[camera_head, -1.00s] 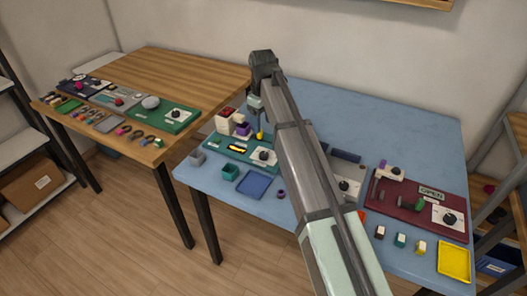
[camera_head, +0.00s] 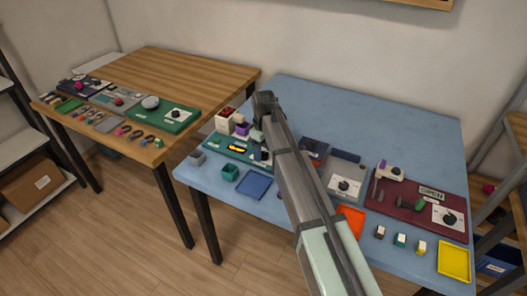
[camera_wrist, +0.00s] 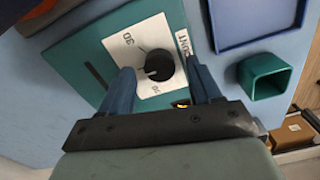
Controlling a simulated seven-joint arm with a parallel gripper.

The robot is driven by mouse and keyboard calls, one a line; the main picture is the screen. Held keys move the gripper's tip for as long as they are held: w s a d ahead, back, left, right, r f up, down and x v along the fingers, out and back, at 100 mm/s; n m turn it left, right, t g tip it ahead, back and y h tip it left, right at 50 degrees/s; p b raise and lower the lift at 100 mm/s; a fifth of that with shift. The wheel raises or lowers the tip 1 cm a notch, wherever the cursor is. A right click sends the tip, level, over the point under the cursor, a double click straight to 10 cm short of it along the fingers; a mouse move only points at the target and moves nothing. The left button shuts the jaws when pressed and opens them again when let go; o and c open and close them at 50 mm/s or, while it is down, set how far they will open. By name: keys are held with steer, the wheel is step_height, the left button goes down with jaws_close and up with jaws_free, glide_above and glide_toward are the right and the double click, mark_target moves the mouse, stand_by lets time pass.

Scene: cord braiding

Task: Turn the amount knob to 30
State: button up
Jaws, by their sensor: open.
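The amount knob (camera_wrist: 158,66) is a round black knob on a white dial plate (camera_wrist: 109,43) of a green panel (camera_wrist: 80,48). In the wrist view "30" shows at the plate's upper left, and another number by the lower edge is partly hidden. A label reading "UNT" (camera_wrist: 183,42) stands to the right; the rest is cut off or hidden. My gripper (camera_wrist: 162,76) is open, one finger on each side of the knob, with gaps visible. Contact cannot be seen. In the head view the green panel (camera_head: 212,142) is at the blue table's left, and my arm partly covers the knob.
A green cup (camera_wrist: 268,78) and a blue tray (camera_wrist: 245,20) lie right of the panel in the wrist view. In the head view, a grey panel (camera_head: 334,178) and a dark red panel (camera_head: 390,197) stand to the right. The blue table's back (camera_head: 370,115) is clear.

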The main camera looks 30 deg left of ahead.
steer(key=shift+f, duration=0.4)
steer(key=c, duration=1)
steer(key=shift+c, duration=0.2)
steer(key=m, duration=0.5)
steer(key=shift+m, duration=0.4)
steer(key=m, duration=0.6)
steer(key=shift+w, duration=0.15)
